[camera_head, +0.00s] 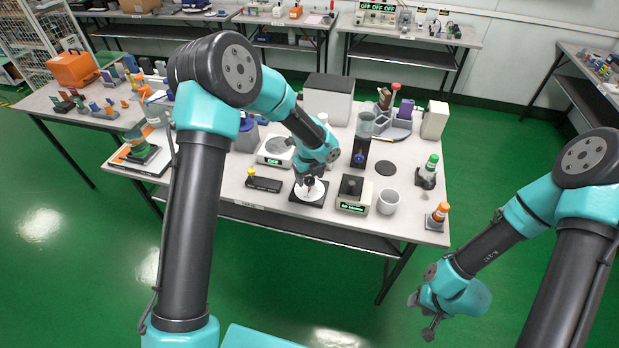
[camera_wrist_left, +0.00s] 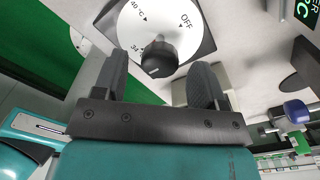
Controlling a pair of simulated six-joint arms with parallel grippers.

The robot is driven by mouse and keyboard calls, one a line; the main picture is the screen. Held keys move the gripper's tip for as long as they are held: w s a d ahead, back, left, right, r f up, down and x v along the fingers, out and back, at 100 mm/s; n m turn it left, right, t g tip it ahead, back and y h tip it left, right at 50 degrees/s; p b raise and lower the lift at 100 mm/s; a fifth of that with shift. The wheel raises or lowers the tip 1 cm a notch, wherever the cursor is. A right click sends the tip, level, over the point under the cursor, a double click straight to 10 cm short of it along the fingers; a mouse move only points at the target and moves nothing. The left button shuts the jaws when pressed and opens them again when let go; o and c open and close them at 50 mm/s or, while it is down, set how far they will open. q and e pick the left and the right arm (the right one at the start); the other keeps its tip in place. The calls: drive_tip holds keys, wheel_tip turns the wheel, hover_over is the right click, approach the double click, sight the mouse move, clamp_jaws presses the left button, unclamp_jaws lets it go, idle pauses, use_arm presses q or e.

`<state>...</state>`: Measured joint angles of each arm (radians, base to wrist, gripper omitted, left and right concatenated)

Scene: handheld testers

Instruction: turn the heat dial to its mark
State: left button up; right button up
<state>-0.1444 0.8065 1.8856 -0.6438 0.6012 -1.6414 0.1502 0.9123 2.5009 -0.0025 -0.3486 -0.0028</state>
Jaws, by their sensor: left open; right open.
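The heat dial (camera_wrist_left: 172,30) is a white disc on a dark square base, with a black knob (camera_wrist_left: 158,58). In the head view the dial (camera_head: 311,201) sits at the table's front edge, partly hidden by my left gripper. My left gripper (camera_wrist_left: 158,85) is open, its two dark fingers on either side of the knob and short of it in the picture; I cannot tell whether they touch it.
A dark box with a yellow button (camera_head: 263,184) stands left of the dial. A scale-like device (camera_head: 275,151) reading OFF is behind. Orange and green handheld items stand farther right.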

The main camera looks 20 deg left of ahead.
sight(310, 179)
use_arm(q)
wheel_tip(310, 179, up, 17)
drive_tip(key=shift+f, duration=0.2)
idle(0.6)
